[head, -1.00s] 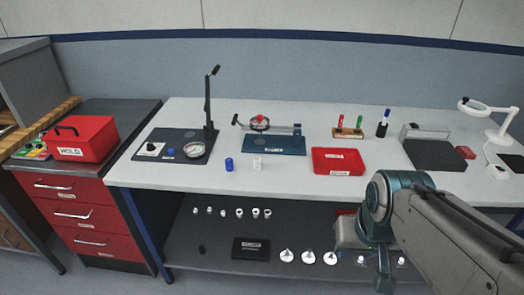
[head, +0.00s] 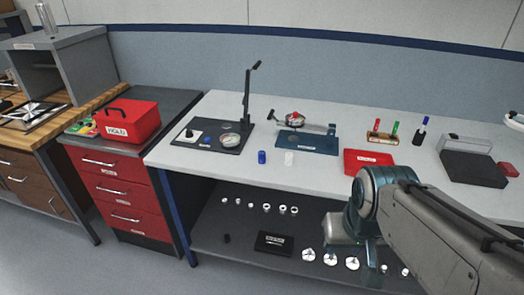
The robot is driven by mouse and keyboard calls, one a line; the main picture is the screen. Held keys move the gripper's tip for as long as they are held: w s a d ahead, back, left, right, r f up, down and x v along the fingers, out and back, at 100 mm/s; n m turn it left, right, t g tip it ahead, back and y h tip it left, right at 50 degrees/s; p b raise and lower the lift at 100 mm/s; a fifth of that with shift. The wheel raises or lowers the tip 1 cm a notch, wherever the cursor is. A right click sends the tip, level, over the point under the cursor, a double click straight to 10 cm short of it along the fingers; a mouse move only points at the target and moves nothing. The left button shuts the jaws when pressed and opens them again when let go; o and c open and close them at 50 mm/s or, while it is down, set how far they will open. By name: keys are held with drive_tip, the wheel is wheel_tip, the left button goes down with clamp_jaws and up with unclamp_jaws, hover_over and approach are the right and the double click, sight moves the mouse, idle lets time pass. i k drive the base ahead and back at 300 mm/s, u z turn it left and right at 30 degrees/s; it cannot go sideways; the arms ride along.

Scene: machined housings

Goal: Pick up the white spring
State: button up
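A small white cylinder (head: 290,158), which looks like the white spring, stands upright on the light grey bench top (head: 220,170) near its front edge. A similar blue cylinder (head: 262,157) stands just left of it, with a small gap. My arm comes in from the lower right, and its end hangs in front of the bench, right of and below the white cylinder and apart from it. My gripper's fingers are too hidden and dark to tell whether they are open or shut.
A blue plate with a gauge fixture (head: 308,143) lies behind the white cylinder. A red tray (head: 369,161) is to its right, and a black stand (head: 212,139) to its left. The lower shelf (head: 215,240) holds several white parts. A red HOLD box (head: 128,121) sits on the left cabinet.

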sight(290, 159)
drive_tip(key=u, duration=1.45)
drive_tip(key=i, duration=1.55)
drive_tip(key=z, duration=1.95)
